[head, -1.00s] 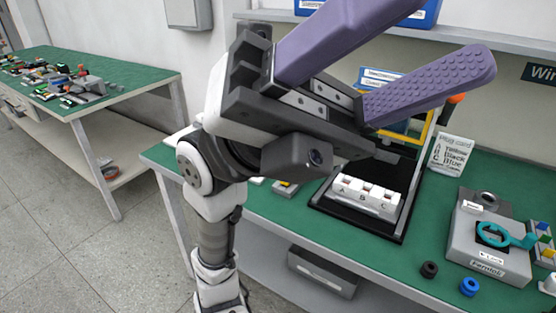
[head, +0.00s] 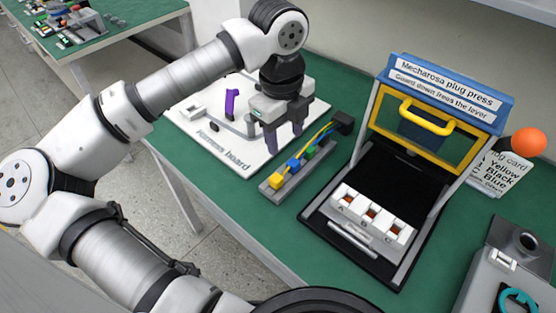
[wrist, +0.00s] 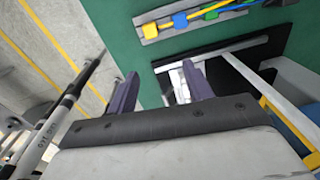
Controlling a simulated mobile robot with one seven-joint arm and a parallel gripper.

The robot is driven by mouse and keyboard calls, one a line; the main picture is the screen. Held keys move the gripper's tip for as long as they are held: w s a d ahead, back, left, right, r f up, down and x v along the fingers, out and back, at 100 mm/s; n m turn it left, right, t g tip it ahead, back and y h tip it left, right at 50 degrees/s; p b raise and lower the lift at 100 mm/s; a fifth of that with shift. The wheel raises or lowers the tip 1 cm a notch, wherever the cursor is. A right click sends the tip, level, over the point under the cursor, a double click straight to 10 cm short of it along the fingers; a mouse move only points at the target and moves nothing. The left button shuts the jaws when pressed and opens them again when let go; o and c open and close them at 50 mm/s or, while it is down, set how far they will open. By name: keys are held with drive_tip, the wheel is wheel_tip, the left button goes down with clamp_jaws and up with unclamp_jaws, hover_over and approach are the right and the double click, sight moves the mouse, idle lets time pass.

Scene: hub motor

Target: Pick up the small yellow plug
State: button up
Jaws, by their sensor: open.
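The small yellow plug (head: 277,181) sits at the near left end of a narrow grey holder (head: 270,190), with a blue plug (head: 294,165) and a green plug (head: 308,153) beside it. Coloured wires run from the plugs to a black block at the far end. In the wrist view the yellow plug (wrist: 150,30) is near the top, beyond the fingers. My gripper (head: 284,140) is open and empty, pointing down. In the head view it appears just behind and above the holder, apart from the yellow plug. Its purple fingers (wrist: 160,75) also show in the wrist view.
The harness board (head: 225,160) lies left of the holder. The plug press (head: 350,250) stands to the right, with a raised yellow-framed guard (head: 425,117), an orange ball (head: 529,142) and a white socket block (head: 371,214). Green tabletop is clear between holder and press.

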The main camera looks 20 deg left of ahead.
drive_tip(key=a, duration=0.2)
drive_tip(key=p, duration=0.2)
hover_over(276, 177)
drive_tip(key=shift+n+y, duration=0.3)
drive_tip(key=f, duration=0.8)
drive_tip(key=shift+s+d+f, duration=0.15)
drive_tip(key=shift+s+f, duration=0.15)
drive_tip(key=shift+f, duration=0.1)
drive_tip(key=shift+w+f+p, duration=0.15)
drive_tip(key=shift+f+p, duration=0.3)
drive_tip(key=shift+f, duration=0.9)
drive_tip(key=shift+w+f+p, duration=0.1)
drive_tip(key=shift+f+p, duration=0.35)
drive_tip(key=shift+f, duration=0.9)
drive_tip(key=c, duration=1.1)
drive_tip(key=shift+o, duration=0.2)
drive_tip(key=shift+r, duration=0.15)
wheel_tip(276, 177, up, 20)
drive_tip(key=b, duration=0.3)
drive_tip(key=shift+b, duration=0.4)
